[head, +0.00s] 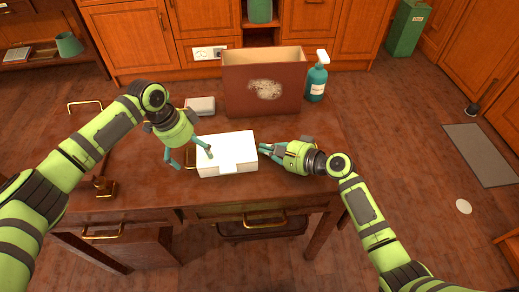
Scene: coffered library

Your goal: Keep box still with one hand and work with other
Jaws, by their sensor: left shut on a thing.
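A white box (227,155) with a notch-like shape at its front sits on the wooden table (150,165). My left gripper (190,158) is at the box's left end, shut on the box, with one finger over its top left edge and the other outside it. My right gripper (264,151) lies low at the box's right side, fingers pointing left at it. Its fingertips are very near the box; I cannot tell if they touch, nor how far apart they are.
A large brown box (237,88) with a pale patch stands behind, with a teal spray bottle (316,77) to its right. A small grey box (200,106) lies at its left. The table's right part is mostly clear.

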